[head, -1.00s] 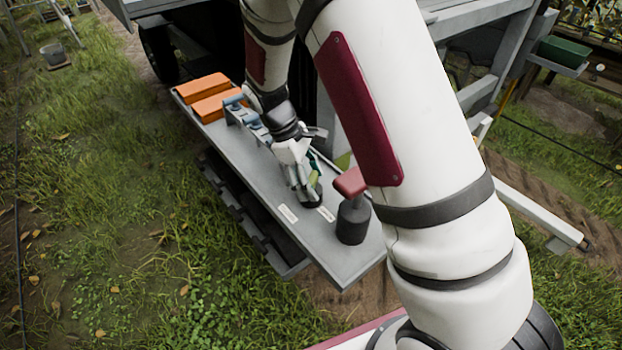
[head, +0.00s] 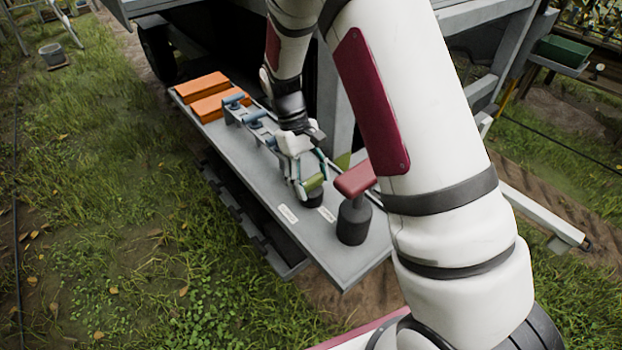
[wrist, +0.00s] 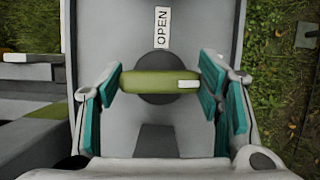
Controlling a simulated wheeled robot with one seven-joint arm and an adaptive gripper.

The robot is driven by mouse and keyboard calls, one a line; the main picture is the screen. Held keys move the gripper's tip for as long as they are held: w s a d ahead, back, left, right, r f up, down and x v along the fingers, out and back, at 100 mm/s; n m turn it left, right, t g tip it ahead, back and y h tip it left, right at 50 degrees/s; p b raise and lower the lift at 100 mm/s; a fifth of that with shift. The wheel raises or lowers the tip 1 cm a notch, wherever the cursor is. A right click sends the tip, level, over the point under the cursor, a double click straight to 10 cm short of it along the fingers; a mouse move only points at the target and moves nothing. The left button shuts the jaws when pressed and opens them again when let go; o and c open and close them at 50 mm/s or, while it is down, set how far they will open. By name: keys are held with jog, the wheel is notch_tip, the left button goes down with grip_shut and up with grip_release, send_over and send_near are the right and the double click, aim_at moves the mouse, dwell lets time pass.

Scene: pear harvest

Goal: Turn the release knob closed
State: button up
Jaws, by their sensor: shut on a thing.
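The release knob has a green bar handle (wrist: 160,82) on a dark round base (wrist: 155,97); in the head view the green handle (head: 315,182) shows beside my fingers. My gripper (wrist: 160,88) is shut on the handle, with teal finger pads at its two ends. In the wrist view the bar lies nearly level across the picture, its white mark toward the right finger. An "OPEN" label (wrist: 162,27) sits above the knob. In the head view my gripper (head: 310,178) is low over the grey panel (head: 300,245). Two white labels lie near the knob there, too small to read.
A red-topped T-handle (head: 355,180) on a dark post stands close right of my gripper. Blue-handled valves (head: 255,118) and orange blocks (head: 210,95) are farther along the panel. Machine framework rises behind; grass lies at the front left.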

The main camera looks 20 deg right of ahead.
jog(key=shift+m, duration=0.4)
jog(key=o, duration=1.2)
jog(key=shift+c, duration=0.2)
jog(key=v, duration=1.2)
jog(key=shift+s+d+r, duration=0.1)
jog(key=shift+d+r, duration=0.05)
